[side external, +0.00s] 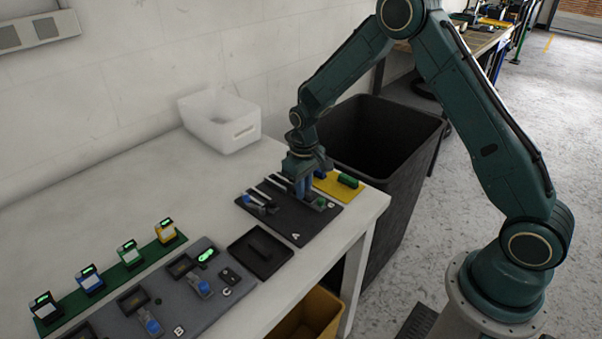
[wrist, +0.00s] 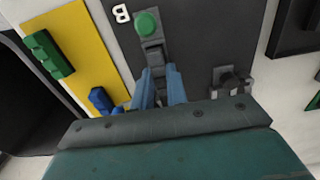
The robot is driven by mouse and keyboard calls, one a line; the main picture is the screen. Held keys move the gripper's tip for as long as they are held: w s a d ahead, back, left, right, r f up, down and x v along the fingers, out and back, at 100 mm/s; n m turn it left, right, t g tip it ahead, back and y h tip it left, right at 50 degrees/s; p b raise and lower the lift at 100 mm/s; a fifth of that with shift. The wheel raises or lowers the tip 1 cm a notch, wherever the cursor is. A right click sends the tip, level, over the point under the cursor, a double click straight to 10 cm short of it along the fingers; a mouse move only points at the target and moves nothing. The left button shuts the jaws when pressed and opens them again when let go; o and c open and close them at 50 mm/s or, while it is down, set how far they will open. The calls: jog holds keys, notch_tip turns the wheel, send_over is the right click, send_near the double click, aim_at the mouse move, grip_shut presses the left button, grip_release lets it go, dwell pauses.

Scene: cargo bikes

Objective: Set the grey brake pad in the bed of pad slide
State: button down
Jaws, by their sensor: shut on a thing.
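My gripper (wrist: 158,80) points down over the dark board (side external: 264,222). Its blue fingers are shut on the grey brake pad, which is mostly hidden between them. The fingers are at a pad slide (wrist: 153,50) with a round green knob (wrist: 148,24), beside a white letter B. In the side view the green knob (side external: 320,203) shows just right of the fingers (side external: 303,187). The arm hides much of this slide's bed, and I cannot tell whether the pad touches it. Another slide (side external: 262,204), by the letter A, is on the same board.
A yellow mat (wrist: 76,32) beside the board bears a green block (wrist: 48,54) and a blue block (wrist: 101,101). A black tray (side external: 260,252), a grey fixture board (side external: 215,290) and a green rack (side external: 130,268) lie to the left. A white bin (side external: 222,122) stands behind.

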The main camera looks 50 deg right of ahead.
jog(key=shift+f, duration=0.1)
jog(key=c, duration=1.3)
grip_release()
notch_tip(320, 180, up, 14)
jog(key=shift+f, duration=0.1)
